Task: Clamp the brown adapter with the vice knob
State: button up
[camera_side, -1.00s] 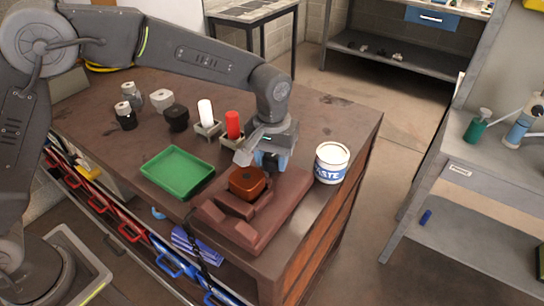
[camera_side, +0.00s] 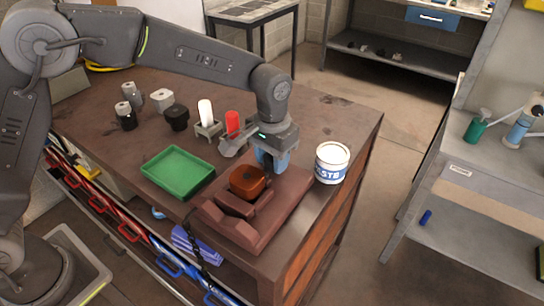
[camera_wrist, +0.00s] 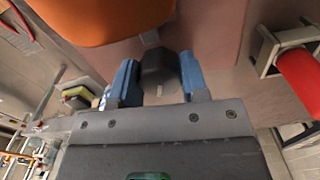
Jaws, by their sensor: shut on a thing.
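The brown adapter (camera_side: 248,181) sits in the jaw area of the reddish-brown vice (camera_side: 282,205). It shows as a large orange-brown body at the top of the wrist view (camera_wrist: 105,20). My gripper (camera_side: 273,160) is low at the vice's far end, beside the adapter. In the wrist view, its blue fingers (camera_wrist: 158,82) are on both sides of the dark, faceted vice knob (camera_wrist: 158,68), shut on it. The knob is hidden behind the fingers in the side view. Whether the vice jaws touch the adapter on both sides cannot be told.
A white paste tub (camera_side: 332,162) stands close to the right of my gripper. A red cylinder (camera_side: 232,122) and a white cylinder (camera_side: 205,112) stand in holders to the left. A green tray (camera_side: 178,172) lies left of the vice. Black and pale fittings (camera_side: 177,117) stand farther left.

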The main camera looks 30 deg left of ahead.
jog(key=m, duration=0.4)
jog(key=shift+m, duration=0.3)
jog(key=m, duration=0.3)
jog(key=shift+w+m, duration=0.1)
jog(key=shift+m, duration=0.2)
jog(key=m, duration=0.4)
jog(key=shift+m, duration=2.1)
jog(key=o, duration=0.9)
jog(key=shift+o, duration=0.2)
jog(key=shift+r, duration=0.1)
